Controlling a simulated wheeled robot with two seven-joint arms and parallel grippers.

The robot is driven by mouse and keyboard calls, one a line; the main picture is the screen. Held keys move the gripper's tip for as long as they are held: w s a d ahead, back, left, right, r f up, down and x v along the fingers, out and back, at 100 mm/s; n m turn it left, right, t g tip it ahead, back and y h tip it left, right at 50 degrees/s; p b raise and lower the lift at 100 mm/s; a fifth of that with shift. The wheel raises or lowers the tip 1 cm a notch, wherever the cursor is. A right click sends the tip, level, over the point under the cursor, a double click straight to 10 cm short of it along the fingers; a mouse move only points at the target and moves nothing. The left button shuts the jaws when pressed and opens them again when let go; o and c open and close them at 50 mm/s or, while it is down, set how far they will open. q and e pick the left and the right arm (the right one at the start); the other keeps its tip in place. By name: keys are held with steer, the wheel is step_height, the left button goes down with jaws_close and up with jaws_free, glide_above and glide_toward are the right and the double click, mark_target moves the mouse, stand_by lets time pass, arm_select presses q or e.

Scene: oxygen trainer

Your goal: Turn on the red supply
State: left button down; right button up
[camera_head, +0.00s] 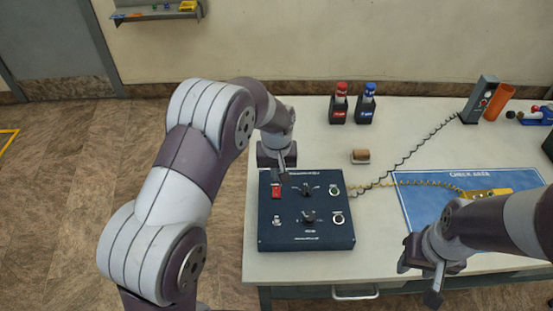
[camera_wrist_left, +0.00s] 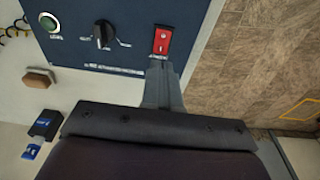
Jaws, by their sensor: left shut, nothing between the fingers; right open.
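The dark blue control panel (camera_head: 285,236) lies on the white table, with a red rocker switch (camera_head: 276,191) at its upper left. In the left wrist view the red switch (camera_wrist_left: 161,40) sits just beyond the fingertips. My right gripper (camera_head: 420,280) is open and empty near the table's front edge.
A red bottle (camera_head: 340,93) and a blue bottle (camera_head: 368,93) stand in black holders at the back. A brown block (camera_head: 361,156) lies behind the panel.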

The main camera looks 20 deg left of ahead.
mark_target(276, 188)
arm_select(q)
steer(key=f, duration=0.5)
steer(key=shift+w+a+p, duration=0.1)
steer(key=shift+w+p, duration=0.15)
steer(key=shift+p, duration=0.05)
arm_select(e)
steer(key=shift+r, duration=0.35)
arm_select(q)
steer(key=shift+f, duration=0.15)
